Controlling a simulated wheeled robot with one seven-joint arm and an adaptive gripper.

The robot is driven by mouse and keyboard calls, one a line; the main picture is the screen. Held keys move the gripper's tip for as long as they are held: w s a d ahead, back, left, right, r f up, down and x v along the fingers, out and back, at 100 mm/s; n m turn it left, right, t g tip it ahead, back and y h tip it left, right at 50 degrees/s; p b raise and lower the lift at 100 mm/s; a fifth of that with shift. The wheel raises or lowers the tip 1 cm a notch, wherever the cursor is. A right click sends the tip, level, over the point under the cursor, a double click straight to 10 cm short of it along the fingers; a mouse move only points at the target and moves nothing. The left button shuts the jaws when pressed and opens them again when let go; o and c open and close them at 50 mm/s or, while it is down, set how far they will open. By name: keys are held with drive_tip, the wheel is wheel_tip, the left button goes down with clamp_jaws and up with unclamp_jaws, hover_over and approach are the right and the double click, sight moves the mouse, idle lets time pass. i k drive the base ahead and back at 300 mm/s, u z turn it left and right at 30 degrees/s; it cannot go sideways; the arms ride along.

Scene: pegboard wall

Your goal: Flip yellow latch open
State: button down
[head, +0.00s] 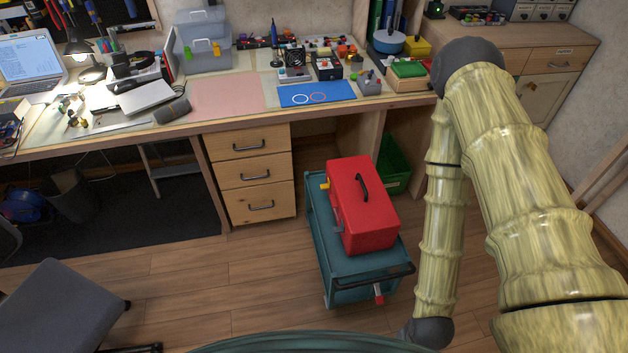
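A red toolbox (371,227) with a dark handle (362,187) on its lid sits on a teal cart (323,250) below the desk. A small yellow latch-like piece (325,184) shows at its left side near the far end, and a grey piece (339,228) shows nearer. A translucent grey-blue case (204,28) on the desk also has a yellow latch (216,48) and a green one (188,53) on its front. I cannot tell whether either yellow piece is open or shut. My gripper is out of view; my arm bends down at the right.
The desk (175,127) holds a laptop (30,61), a pink mat (226,97), a blue mat (317,93) and several small devices. A green bin (395,164) stands behind the cart. A grey chair (62,308) is at the lower left. Wooden floor (217,276) is clear left of the cart.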

sight(324, 186)
drive_tip(key=u, duration=0.4)
drive_tip(key=i, duration=0.85)
drive_tip(key=z, duration=0.05)
